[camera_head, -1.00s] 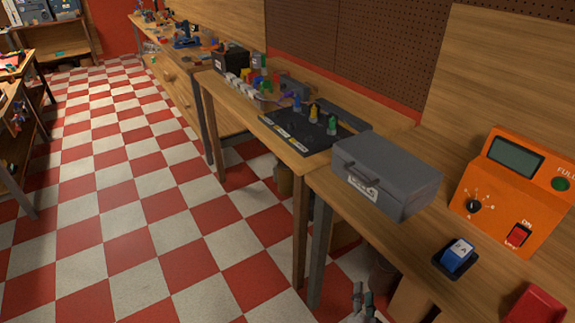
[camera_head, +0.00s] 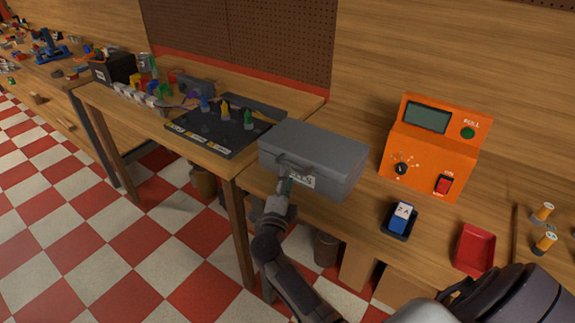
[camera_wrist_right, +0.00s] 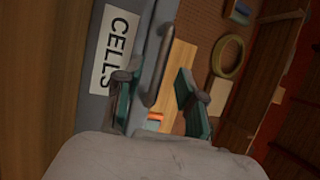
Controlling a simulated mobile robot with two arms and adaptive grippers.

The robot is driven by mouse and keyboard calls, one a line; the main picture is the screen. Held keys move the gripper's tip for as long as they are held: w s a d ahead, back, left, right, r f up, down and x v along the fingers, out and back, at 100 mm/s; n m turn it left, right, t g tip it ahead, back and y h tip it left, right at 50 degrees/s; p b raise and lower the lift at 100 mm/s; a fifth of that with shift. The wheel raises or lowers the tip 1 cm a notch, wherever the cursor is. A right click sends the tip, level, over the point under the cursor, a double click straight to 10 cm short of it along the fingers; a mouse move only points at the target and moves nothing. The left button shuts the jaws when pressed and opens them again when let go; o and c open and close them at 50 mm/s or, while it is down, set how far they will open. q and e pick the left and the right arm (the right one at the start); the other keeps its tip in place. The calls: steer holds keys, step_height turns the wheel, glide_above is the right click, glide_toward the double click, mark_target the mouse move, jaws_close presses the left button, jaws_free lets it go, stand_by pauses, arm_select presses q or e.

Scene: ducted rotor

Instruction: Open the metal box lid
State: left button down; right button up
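The grey metal box (camera_head: 325,150) sits on the wooden bench with its lid (camera_head: 315,140) shut. Its front carries a bar handle (camera_head: 296,164) and a white label (camera_head: 301,180). In the right wrist view the label (camera_wrist_right: 115,48) reads "CELLS" and the handle (camera_wrist_right: 160,62) shows just ahead. My right gripper (camera_head: 284,187) is at the box front, just below the handle. In the right wrist view its two green-padded fingers (camera_wrist_right: 158,102) are apart, with the handle in line with the gap between them. I cannot tell whether they touch it. My left gripper is not in view.
An orange device (camera_head: 432,147) stands right of the box. A blue block (camera_head: 402,218) and a red tray (camera_head: 475,249) are in front of it. A black panel (camera_head: 215,133) with coloured pegs lies on the table to the left. A pegboard wall is behind.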

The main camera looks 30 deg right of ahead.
steer(key=shift+x, duration=2)
steer(key=shift+s, duration=0.1)
jaws_close()
